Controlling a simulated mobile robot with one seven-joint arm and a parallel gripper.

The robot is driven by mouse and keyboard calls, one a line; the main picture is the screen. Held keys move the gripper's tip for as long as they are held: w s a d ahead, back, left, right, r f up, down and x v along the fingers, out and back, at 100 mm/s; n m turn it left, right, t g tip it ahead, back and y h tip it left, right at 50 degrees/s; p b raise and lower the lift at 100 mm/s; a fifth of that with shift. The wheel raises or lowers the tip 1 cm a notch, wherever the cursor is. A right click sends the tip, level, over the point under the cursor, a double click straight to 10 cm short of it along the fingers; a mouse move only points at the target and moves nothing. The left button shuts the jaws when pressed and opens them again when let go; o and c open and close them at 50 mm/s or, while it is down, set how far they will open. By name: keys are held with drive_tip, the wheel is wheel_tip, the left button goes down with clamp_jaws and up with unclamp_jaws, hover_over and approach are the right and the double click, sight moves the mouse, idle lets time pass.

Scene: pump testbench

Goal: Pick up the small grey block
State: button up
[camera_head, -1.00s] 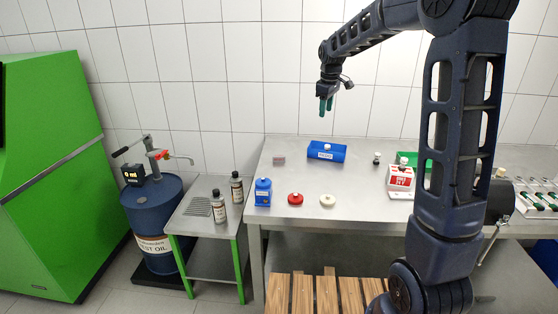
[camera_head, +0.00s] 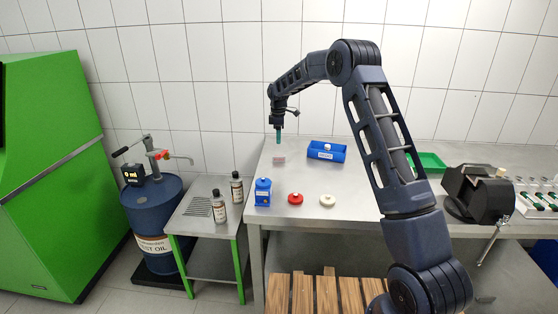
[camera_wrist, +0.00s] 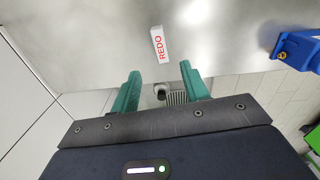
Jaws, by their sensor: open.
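The small grey block (camera_head: 279,160) lies near the back left corner of the steel table in the head view. In the wrist view the block (camera_wrist: 157,45) looks pale, with red lettering reading "REDO" on its top. My gripper (camera_head: 279,139) hangs fingers down above the block, apart from it. In the wrist view the two green fingers of my gripper (camera_wrist: 158,75) are spread with nothing between them, and the block shows beyond their tips.
A blue container (camera_head: 263,192), a red part (camera_head: 295,198) and a white part (camera_head: 327,200) stand nearer the front. Bottles (camera_head: 237,187) stand on the lower side table. The tiled wall (camera_head: 215,75) rises behind.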

sight(279, 156)
drive_tip(key=shift+d+f, duration=0.1)
drive_tip(key=shift+f, duration=5.35)
clamp_jaws()
drive_tip(key=shift+r, duration=0.1)
